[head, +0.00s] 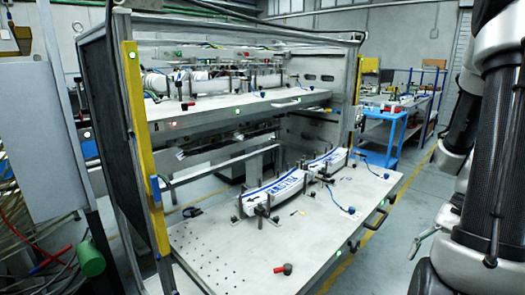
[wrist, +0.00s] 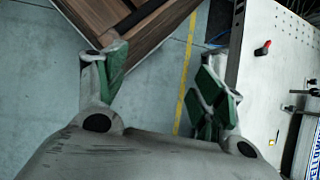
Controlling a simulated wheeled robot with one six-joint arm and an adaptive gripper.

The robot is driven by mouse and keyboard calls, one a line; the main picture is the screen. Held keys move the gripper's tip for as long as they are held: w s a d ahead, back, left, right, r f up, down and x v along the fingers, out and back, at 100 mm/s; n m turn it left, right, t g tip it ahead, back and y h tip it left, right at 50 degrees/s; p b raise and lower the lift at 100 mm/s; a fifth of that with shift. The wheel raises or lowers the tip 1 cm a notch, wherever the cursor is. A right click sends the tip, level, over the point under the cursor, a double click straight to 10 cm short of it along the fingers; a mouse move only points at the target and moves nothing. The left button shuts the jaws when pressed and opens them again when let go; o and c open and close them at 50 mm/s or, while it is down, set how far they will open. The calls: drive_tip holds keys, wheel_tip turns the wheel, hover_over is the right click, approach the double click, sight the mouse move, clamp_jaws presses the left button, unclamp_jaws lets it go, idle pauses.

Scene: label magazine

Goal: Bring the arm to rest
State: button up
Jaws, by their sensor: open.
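My gripper (wrist: 165,82) is open in the wrist view, its two green-padded fingers well apart. Nothing is between them; grey floor with a yellow line shows through the gap. The light metal table edge (wrist: 240,65) is just right of the right finger, and I cannot tell how far below it lies. In the head view my arm's dark and silver links fill the right edge, beside the label magazine (head: 130,140). A pale finger-like part shows low by the arm there, but most of the gripper is hidden or out of frame.
The lower shelf (head: 205,250) extends outward with blue-and-white label stacks (head: 272,192) clamped on it. The upper shelf (head: 230,112) holds white rolls. A blue cart (head: 385,137) stands behind. Floor is clear between shelf and arm.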

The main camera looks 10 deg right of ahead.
drive_tip(key=a+r+n+t+h, duration=0.3)
drive_tip(key=a+r+n, duration=0.1)
drive_tip(key=r, duration=0.5)
drive_tip(key=w+a+r+n+t+h, duration=0.1)
drive_tip(key=a+r+n+t+h, duration=0.2)
drive_tip(key=r+n, duration=0.4)
wheel_tip(320, 180, up, 3)
drive_tip(key=shift+w+a+r+t, duration=0.1)
drive_tip(key=shift+w+a+t, duration=0.15)
drive_tip(key=shift+a+t, duration=0.5)
drive_tip(key=shift+a+g, duration=0.2)
drive_tip(key=shift+g, duration=0.15)
drive_tip(key=shift+c, duration=0.4)
